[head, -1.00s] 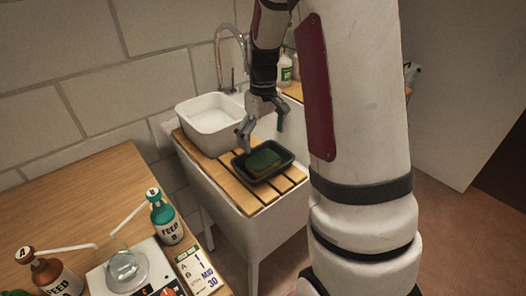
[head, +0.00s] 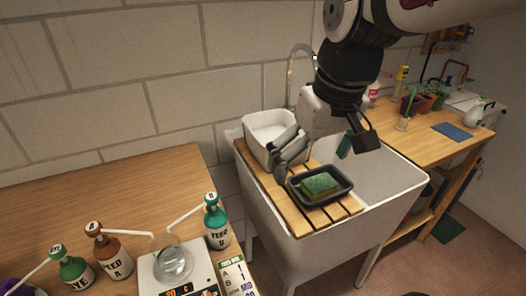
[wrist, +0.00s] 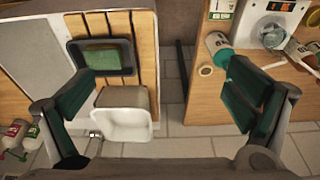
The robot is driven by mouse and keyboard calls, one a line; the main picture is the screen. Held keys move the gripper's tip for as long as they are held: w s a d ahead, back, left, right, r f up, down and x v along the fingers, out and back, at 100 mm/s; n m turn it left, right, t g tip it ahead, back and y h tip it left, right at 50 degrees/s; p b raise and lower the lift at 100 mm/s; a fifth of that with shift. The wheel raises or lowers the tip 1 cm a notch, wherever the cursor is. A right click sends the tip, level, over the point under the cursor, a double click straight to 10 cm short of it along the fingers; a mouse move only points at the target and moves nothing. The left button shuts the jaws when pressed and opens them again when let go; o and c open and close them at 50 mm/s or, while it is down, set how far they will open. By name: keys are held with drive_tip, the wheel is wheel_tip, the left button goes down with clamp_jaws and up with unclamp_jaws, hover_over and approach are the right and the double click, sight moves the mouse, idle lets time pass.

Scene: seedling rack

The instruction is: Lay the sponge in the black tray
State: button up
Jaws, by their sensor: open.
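The green sponge (head: 320,184) lies in the black tray (head: 345,184), which sits on the wooden slats across the sink. It looks flat inside the tray walls. My gripper (head: 312,160) is open and empty, above and behind the tray in the head view.
A white basin (head: 266,126) stands behind the tray on the slats, close to my left finger. The tap (head: 291,72) rises behind the sink (head: 400,187). Feed bottles and a scale (head: 180,270) stand on the left bench. Potted plants (head: 418,101) stand on the right bench.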

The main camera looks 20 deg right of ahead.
drive_tip(key=s+a+t, duration=0.1)
drive_tip(key=s+a, duration=0.2)
drive_tip(key=s, duration=0.5)
drive_tip(key=shift+s+a+f, duration=0.3)
drive_tip(key=shift+a+f, duration=0.05)
drive_tip(key=shift+r+t+p, duration=0.3)
drive_tip(key=shift+r+p, duration=0.25)
drive_tip(key=shift+r, duration=0.2)
